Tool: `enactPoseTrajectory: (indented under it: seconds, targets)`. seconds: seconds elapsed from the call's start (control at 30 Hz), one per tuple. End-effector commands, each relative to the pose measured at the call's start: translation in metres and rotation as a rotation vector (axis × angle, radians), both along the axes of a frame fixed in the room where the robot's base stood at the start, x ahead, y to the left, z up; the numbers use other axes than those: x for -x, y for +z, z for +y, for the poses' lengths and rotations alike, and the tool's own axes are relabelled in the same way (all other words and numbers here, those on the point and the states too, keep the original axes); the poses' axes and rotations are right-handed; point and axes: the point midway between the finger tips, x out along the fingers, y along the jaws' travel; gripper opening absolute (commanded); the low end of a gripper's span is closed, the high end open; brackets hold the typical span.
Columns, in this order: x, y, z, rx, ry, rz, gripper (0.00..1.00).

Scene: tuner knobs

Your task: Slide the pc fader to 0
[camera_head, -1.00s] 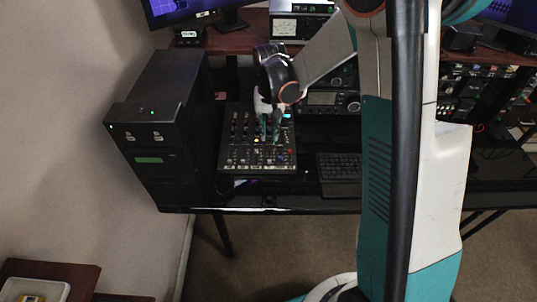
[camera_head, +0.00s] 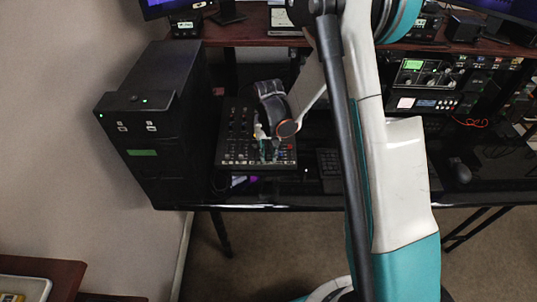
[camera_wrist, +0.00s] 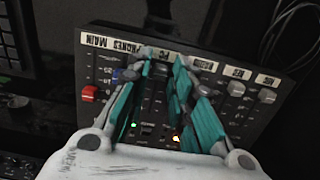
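The black mixer (camera_head: 228,150) stands on the desk, with rows of knobs and a bottom row of coloured faders. The wrist view shows its label strip with a PC label (camera_wrist: 164,52) between the PHONES and AUDIO labels. My gripper (camera_wrist: 165,64) points down at the panel, its teal fingers apart on either side of the PC column. In the head view my gripper (camera_head: 268,150) is over the mixer's near part. The PC fader is mostly hidden between the fingers; I cannot tell whether they touch it.
A red fader (camera_wrist: 90,93) and a blue fader (camera_wrist: 123,75) sit left of my fingers. Pale faders (camera_wrist: 236,88) sit to the right. A black computer tower (camera_head: 150,120) stands left of the mixer, and a keyboard (camera_head: 329,162) lies to its right.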

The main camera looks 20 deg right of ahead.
Motion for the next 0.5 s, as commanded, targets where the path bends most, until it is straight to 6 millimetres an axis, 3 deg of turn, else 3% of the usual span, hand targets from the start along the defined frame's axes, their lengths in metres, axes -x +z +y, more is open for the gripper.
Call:
enactPoseTrajectory:
  seconds: [0.3,0.4,0.5]
  targets:
    - [0.0001,-0.0025,0.0,0.0,0.0,0.0,0.21]
    - [0.0001,-0.0024,0.0,0.0,0.0,0.0,0.0]
    - [0.0001,-0.0024,0.0,0.0,0.0,0.0,0.0]
